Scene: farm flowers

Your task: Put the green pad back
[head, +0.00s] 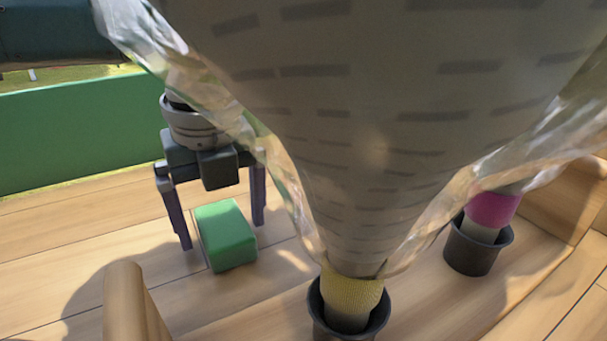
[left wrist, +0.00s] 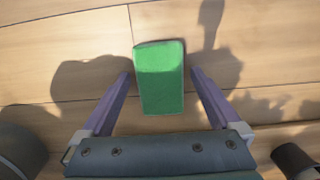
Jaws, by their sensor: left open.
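The green pad (head: 226,235) is a small green block lying on the wooden planks, left of the middle in the head view. My left gripper (head: 222,230) is above it, pointing down, with its two purple fingers apart on either side of the pad. In the left wrist view the pad (left wrist: 160,78) lies between the open fingers (left wrist: 160,85), with a gap on both sides. My right gripper is not in view.
A large wrapped grey cone (head: 370,130) fills the middle of the head view, its yellow base in a dark pot (head: 347,325). Another dark pot (head: 472,254) holds a pink-banded wrapped item. A wooden post (head: 127,300) stands front left. A green wall (head: 75,130) runs behind.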

